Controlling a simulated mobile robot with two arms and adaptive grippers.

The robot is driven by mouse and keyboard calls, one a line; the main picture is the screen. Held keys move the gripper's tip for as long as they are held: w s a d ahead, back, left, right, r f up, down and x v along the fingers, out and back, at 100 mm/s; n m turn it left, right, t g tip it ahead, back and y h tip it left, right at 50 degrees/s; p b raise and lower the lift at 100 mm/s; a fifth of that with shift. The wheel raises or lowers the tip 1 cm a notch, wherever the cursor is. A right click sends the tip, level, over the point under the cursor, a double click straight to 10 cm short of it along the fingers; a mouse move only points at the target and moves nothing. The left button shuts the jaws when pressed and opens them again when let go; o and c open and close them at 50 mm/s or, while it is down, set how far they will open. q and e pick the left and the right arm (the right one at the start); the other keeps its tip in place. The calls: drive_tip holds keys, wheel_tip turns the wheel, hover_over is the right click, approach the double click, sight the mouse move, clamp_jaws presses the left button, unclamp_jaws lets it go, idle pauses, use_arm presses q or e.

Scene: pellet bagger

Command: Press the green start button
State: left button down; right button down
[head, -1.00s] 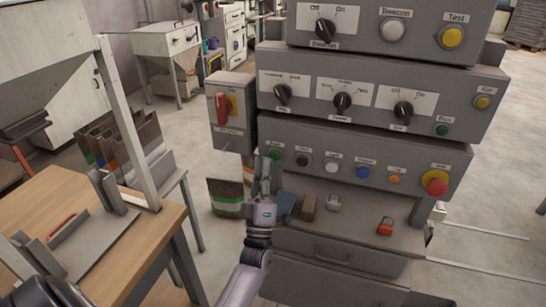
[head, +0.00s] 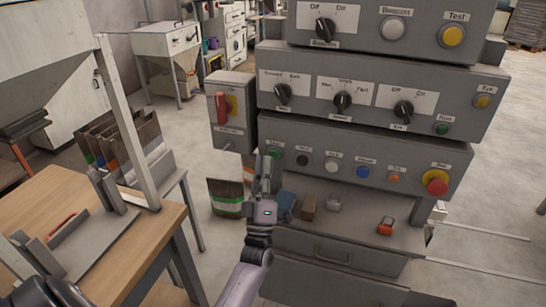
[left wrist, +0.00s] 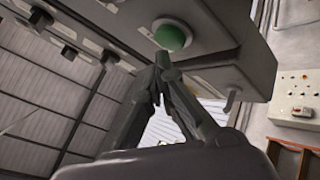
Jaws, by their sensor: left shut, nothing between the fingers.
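The green button (head: 275,153) is at the left end of the lowest panel in the head view, partly hidden by my fingers. In the left wrist view the green button (left wrist: 173,37) shows as a domed cap with a pale ring. My left gripper (head: 266,160) is shut and empty, its fingers pointing up toward the button. In the left wrist view the fingertips (left wrist: 162,60) are just below the button; I cannot tell whether they touch it. My right gripper is not in view.
Black, white, blue and orange buttons and a red emergency stop (head: 435,183) share the lowest panel. Another green button (head: 442,129) is on the panel above. A box with a red handle (head: 221,107) stands left. A red padlock (head: 386,226) lies on the shelf below.

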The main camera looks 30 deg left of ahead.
use_arm(q)
drive_tip(key=shift+w, duration=0.25)
drive_tip(key=shift+w+a, duration=0.15)
drive_tip(key=shift+w, duration=0.15)
idle(0.5)
drive_tip(key=shift+s, duration=0.1)
drive_tip(key=shift+s+d, duration=0.2)
drive_tip(key=shift+s, duration=0.5)
drive_tip(key=s, duration=0.2)
drive_tip(key=s+d+p, duration=0.1)
drive_tip(key=s, duration=0.1)
drive_tip(key=s+p, duration=0.1)
drive_tip(key=shift+s+d, duration=0.25)
drive_tip(key=shift+s, duration=0.15)
